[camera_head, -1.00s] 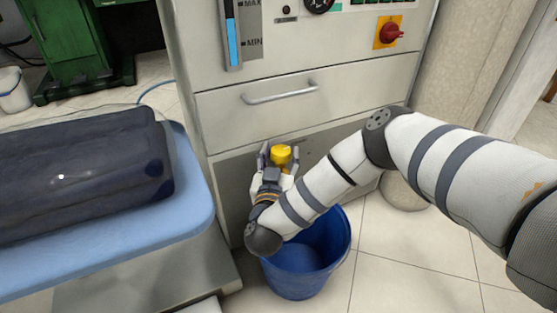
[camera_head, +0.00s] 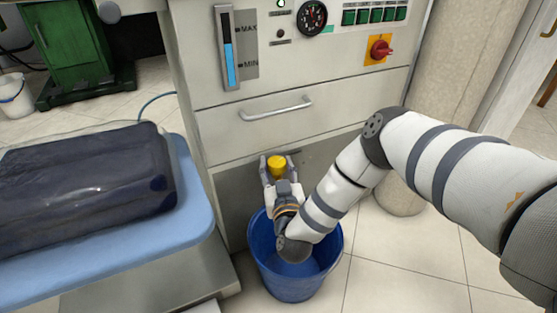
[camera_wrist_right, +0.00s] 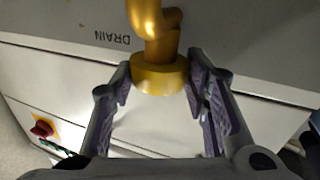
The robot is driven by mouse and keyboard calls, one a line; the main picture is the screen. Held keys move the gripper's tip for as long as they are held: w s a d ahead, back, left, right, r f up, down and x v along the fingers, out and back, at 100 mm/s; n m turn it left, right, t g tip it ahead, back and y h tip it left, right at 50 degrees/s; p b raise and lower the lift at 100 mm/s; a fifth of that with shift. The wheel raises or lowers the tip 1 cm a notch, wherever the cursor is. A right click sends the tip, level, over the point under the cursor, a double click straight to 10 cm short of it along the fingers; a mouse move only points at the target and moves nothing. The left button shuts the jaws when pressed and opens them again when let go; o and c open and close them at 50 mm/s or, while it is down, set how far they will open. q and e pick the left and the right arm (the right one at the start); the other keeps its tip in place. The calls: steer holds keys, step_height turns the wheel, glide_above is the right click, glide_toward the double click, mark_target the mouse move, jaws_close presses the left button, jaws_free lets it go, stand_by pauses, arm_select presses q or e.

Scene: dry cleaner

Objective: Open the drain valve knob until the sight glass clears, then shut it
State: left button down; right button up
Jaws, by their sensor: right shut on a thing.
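The yellow drain valve knob (camera_head: 276,167) sticks out of the machine's lower front, below the drawer. In the right wrist view its round yellow collar (camera_wrist_right: 160,76) lies between my fingers, with a yellow pipe above it in the picture. My right gripper (camera_head: 278,170) is shut on the knob, one finger on each side; it also shows in the right wrist view (camera_wrist_right: 160,85). The sight glass (camera_head: 228,50) is on the upper front. Its blue liquid stands between the MAX and MIN marks. My left gripper is not in view.
A blue bucket (camera_head: 258,255) stands on the floor under the valve, partly behind my right arm. A drawer handle (camera_head: 276,107) is above the knob. A red switch (camera_head: 379,49) and a gauge (camera_head: 312,17) are higher. A light-blue padded board (camera_head: 195,215) stands at left.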

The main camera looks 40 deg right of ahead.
steer(key=n+y, duration=0.1)
steer(key=n+t+y+p, duration=0.1)
steer(key=y, duration=0.2)
steer(key=shift+s+d+r+n+t+p, duration=0.15)
steer(key=shift+d+n+t+p, duration=0.15)
steer(key=shift+n+t, duration=0.1)
steer(key=n+y, duration=0.1)
steer(key=y, duration=0.1)
steer(key=n+y, duration=0.1)
steer(key=y, duration=0.1)
steer(key=shift+d+f+n+t, duration=0.2)
steer(key=shift+n+t, duration=0.1)
steer(key=shift+t, duration=0.1)
steer(key=n+y, duration=0.1)
steer(key=y, duration=0.1)
steer(key=n+y, duration=0.2)
steer(key=shift+d+f+y, duration=0.15)
steer(key=shift+y, duration=0.15)
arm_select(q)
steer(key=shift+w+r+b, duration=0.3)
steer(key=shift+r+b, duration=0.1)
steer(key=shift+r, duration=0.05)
arm_select(e)
steer(key=shift+d+n+g+y, duration=0.1)
steer(key=shift+n+g+y, duration=0.5)
steer(key=shift+y, duration=0.6)
steer(key=shift+n+y, duration=0.3)
steer(key=o, duration=0.8)
steer(key=shift+o, duration=0.2)
